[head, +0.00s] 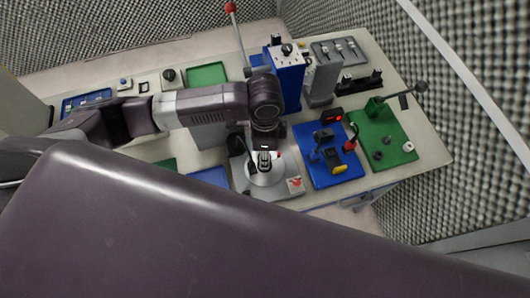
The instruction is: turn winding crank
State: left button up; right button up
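My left arm comes in from the left and its gripper (265,163) points down over a grey base plate (247,186) with a round pale disc, at the near middle of the table. The fingers are small and dark, and I cannot tell whether they are open or touching anything. The arm and gripper hide part of this station. No winding crank can be made out for certain. A dark lever arm with a round knob (421,87) stands on the green board (398,130) at right and may be a crank. My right gripper is not in view.
A blue board (318,178) with a red-knobbed lever (350,144) and red display lies right of my gripper. A tall blue box (287,80) and grey block (322,82) stand behind. A tall red-tipped lever (235,30) rises at the back. Foam walls enclose the table.

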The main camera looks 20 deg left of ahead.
pick_arm(q)
jog(key=shift+w+a+r+m, duration=0.1)
jog(key=shift+w+m, duration=0.05)
jog(key=shift+m, duration=7.45)
jog(key=shift+r+m, duration=0.1)
jog(key=shift+m, duration=2.6)
jog(key=shift+w+m, duration=0.1)
jog(key=shift+m, duration=5.4)
jog(key=shift+m+b, duration=0.55)
jog(key=shift+m, duration=0.65)
jog(key=shift+m+b, duration=0.75)
jog(key=shift+m, duration=0.35)
jog(key=shift+s+m, duration=0.2)
jog(key=shift+m, duration=0.2)
